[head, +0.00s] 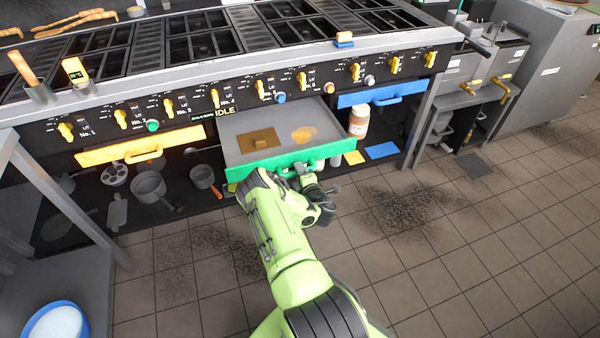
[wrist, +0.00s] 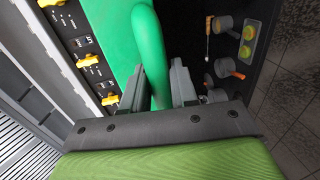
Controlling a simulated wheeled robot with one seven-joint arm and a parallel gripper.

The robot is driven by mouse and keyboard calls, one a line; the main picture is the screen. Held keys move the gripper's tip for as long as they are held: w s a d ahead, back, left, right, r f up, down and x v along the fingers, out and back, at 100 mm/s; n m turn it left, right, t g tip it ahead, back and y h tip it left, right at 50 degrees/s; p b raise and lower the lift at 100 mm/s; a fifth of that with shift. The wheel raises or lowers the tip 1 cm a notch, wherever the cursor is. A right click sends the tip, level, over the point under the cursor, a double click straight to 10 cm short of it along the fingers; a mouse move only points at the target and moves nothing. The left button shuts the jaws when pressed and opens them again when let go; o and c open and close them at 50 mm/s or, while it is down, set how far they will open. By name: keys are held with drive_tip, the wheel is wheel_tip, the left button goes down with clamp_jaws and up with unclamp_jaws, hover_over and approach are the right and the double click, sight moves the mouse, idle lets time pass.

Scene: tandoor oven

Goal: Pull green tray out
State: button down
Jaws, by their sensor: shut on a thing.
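The green tray (head: 283,158) is partly out from under the stove front, between the yellow and blue drawers. Its green front faces me, and its grey inside (head: 240,128) shows a brown square patch and an orange-brown stain. My gripper (head: 296,170) is at the tray's front. In the wrist view the green handle (wrist: 153,60) runs between the two fingers of my gripper (wrist: 158,88), which are shut on it. In the head view my arm and gripper hide part of the handle.
The yellow drawer (head: 140,146) is left of the tray and the blue drawer (head: 382,93) right of it. A jar (head: 359,122) stands close to the tray's right side. Pots (head: 150,187) sit on the shelf below. The tiled floor (head: 450,240) in front is mostly free, with dark stains.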

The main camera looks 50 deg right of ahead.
drive_tip(key=c, duration=1)
unclamp_jaws()
drive_tip(key=p+v, duration=1.3)
drive_tip(key=v, duration=0.2)
drive_tip(key=shift+s+a+r, duration=0.15)
drive_tip(key=shift+s+r, duration=0.05)
drive_tip(key=shift+s, duration=0.15)
